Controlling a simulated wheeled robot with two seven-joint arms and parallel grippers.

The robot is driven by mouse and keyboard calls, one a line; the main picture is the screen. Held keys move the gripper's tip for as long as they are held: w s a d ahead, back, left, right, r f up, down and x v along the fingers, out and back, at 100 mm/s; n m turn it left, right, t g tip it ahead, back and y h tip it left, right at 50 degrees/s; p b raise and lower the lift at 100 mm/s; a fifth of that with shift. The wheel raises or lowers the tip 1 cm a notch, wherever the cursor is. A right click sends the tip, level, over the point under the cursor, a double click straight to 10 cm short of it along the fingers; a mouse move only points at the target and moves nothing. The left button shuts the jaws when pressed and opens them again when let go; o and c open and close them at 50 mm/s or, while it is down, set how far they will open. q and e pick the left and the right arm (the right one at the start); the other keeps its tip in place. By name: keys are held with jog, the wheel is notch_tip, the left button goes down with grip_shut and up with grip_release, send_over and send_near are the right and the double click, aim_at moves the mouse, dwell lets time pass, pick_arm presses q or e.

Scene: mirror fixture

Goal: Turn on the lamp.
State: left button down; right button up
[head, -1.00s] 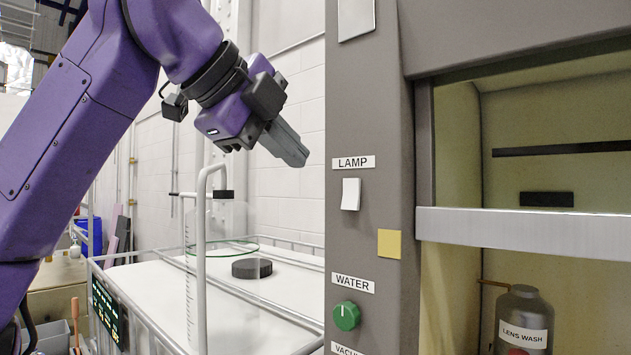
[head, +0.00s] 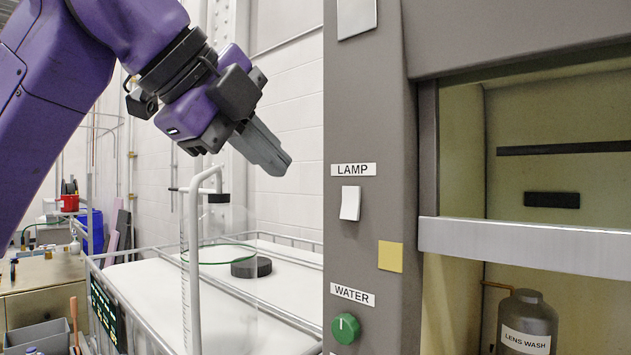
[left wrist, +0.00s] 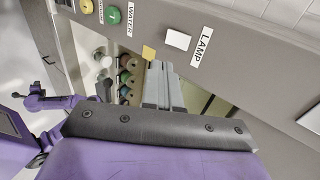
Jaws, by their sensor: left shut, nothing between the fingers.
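The lamp switch (head: 350,203) is a white rocker under the LAMP label (head: 353,170) on the grey panel. Its lower edge looks tipped outward. My left gripper (head: 285,166) is shut and empty, in the air left of the switch and a little higher, apart from it. In the left wrist view the closed fingers (left wrist: 163,72) point towards the panel, with the switch (left wrist: 178,40) just beyond the tips and the LAMP label (left wrist: 201,46) beside it. A small purple arm part at the left there seems to be my right arm; its fingers cannot be made out.
A yellow square (head: 390,256) and a green WATER knob (head: 345,328) are below the switch. A metal sash bar (head: 525,238) crosses the hood opening, with a LENS WASH bottle (head: 526,322) inside. A railed white cart (head: 262,305) stands left of the panel.

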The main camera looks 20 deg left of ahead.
pick_arm(q)
jog(key=p, duration=0.2)
send_near(347, 217)
notch_tip(347, 217, down, 3)
jog(key=w, duration=0.2)
jog(key=shift+w+d+f+p, duration=0.1)
jog(key=shift+w+d+p, duration=0.35)
jog(key=shift+w+p, duration=0.15)
jog(key=shift+w+d+p, duration=0.4)
jog(key=shift+w+p, duration=0.2)
jog(key=shift+w+f, duration=0.15)
jog(key=shift+w, duration=0.1)
jog(key=shift+d, duration=0.1)
